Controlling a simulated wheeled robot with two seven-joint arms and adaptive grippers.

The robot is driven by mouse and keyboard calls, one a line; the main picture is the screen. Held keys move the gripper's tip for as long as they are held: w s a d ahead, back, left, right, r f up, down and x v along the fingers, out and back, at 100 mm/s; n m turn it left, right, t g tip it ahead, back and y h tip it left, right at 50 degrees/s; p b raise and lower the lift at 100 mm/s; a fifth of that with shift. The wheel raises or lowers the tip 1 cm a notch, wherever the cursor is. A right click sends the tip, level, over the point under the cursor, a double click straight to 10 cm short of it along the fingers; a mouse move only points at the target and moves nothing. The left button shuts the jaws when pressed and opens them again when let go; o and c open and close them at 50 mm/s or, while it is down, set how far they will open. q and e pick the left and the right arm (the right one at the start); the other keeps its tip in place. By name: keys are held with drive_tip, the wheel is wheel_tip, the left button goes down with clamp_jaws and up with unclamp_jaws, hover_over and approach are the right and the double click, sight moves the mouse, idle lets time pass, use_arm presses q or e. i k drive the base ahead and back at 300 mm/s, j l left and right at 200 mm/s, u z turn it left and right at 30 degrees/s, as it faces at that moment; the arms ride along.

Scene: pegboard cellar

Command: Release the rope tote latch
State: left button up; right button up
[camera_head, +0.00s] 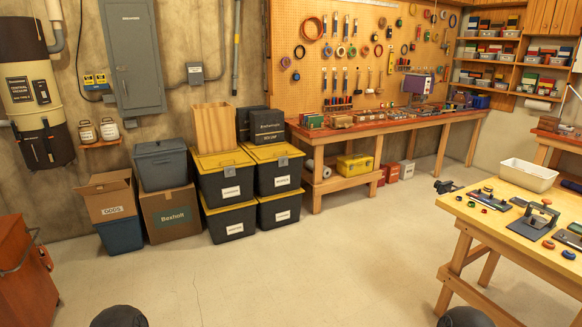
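Several black totes with yellow lids stand in two side-by-side stacks against the back wall in the head view. The upper left tote (226,183) has a grey latch (229,171) at its front rim. The upper right tote (274,175) also has a grey latch (282,162). Below them are a lower left tote (230,221) and a lower right tote (280,211). Each has a white label too small to read, so I cannot tell which is the rope tote. Whether the latches are fastened is unclear. Neither gripper shows.
A wooden box (213,127) and black boxes (266,127) sit on the upper totes. A grey bin (162,165) and cardboard boxes (171,212) stand left. A workbench (380,128) is right, a table (520,215) nearer. The floor (290,270) before the totes is clear.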

sight(283, 161)
drive_tip(key=i, duration=3.35)
drive_tip(key=i+l+u, duration=0.15)
drive_tip(key=i, duration=1)
drive_tip(key=i+u, duration=0.15)
drive_tip(key=i, duration=0.2)
